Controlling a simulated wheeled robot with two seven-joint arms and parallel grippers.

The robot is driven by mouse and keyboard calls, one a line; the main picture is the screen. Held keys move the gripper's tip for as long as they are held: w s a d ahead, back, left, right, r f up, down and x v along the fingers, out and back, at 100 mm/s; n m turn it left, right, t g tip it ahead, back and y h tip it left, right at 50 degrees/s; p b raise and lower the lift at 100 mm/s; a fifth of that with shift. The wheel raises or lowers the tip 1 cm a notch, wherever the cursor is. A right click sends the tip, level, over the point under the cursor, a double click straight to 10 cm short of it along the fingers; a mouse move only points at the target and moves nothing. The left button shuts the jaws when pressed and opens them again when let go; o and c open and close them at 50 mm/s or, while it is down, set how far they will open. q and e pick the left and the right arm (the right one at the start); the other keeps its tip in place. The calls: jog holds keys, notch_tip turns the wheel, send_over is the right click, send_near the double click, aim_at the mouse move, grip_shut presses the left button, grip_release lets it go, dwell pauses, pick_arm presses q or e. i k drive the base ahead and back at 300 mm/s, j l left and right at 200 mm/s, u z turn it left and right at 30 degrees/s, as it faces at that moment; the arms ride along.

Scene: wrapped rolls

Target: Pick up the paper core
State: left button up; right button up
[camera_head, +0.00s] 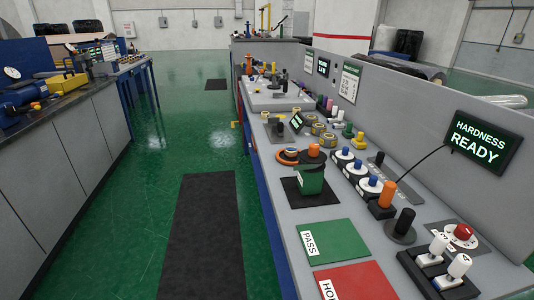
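I cannot tell for sure which thing is the paper core. Upright cylinders on the grey bench (322,214) include an orange one (387,194) on a black base and a dark one (403,221) on a round grey base. Two white cylinders (439,245) (460,265) stand in a dark holder at the front right. Several white rolls (357,171) with blue or orange tops stand in a row. Neither of my grippers is in view.
A green PASS mat (335,243) and a red HOLD mat (362,284) lie bare at the bench front. Behind them stands a green container (311,181). A HARDNESS READY screen (482,143) and red button (463,232) are right.

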aim_at(291, 154)
jog(key=i+j+z, duration=0.2)
jog(key=j, duration=0.35)
jog(key=j+z, duration=0.25)
jog(key=j, duration=0.25)
jog(key=i+j+z, duration=0.15)
jog(key=j, duration=0.2)
jog(key=i+j+z, duration=0.35)
jog(key=j, duration=0.35)
jog(key=i+j+z, duration=0.15)
jog(key=j, duration=0.25)
jog(key=i+j+z, duration=0.2)
jog(key=j, duration=0.2)
